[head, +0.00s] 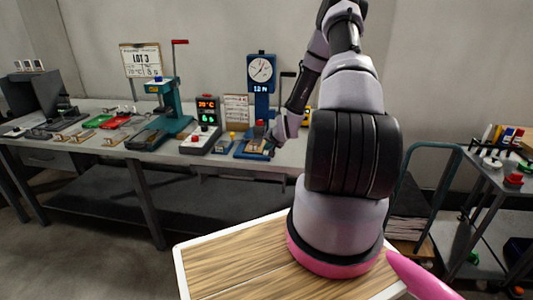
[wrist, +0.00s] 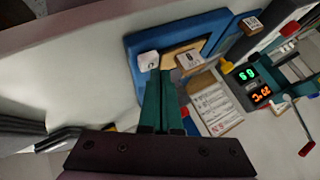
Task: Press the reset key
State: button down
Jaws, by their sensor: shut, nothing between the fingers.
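My gripper (wrist: 160,78) is shut and empty, its dark green fingers pressed together. Their tips are close to a small white key (wrist: 148,60) on the blue base (wrist: 132,48) of a bench device; I cannot tell whether they touch it. The key's marking is too small to read, so I cannot confirm it is the reset key. In the head view the blue device with a round dial (head: 261,70) stands on the bench, and my wrist is low at its right side, with the fingertips hard to make out. The white key is not discernible there.
A red-and-green display unit (head: 207,111) stands left of the blue device, and it also shows in the wrist view (wrist: 254,85). A green press (head: 171,100) is further left. A paper card (wrist: 211,108) is near the fingers. Green and red trays lie at the bench's left.

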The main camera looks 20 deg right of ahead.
jog(key=shift+f, duration=0.5)
dwell(0.3)
jog(key=shift+r, duration=0.9)
jog(key=shift+r, duration=0.1)
jog(key=shift+r, duration=2.45)
jog(key=shift+r, duration=0.1)
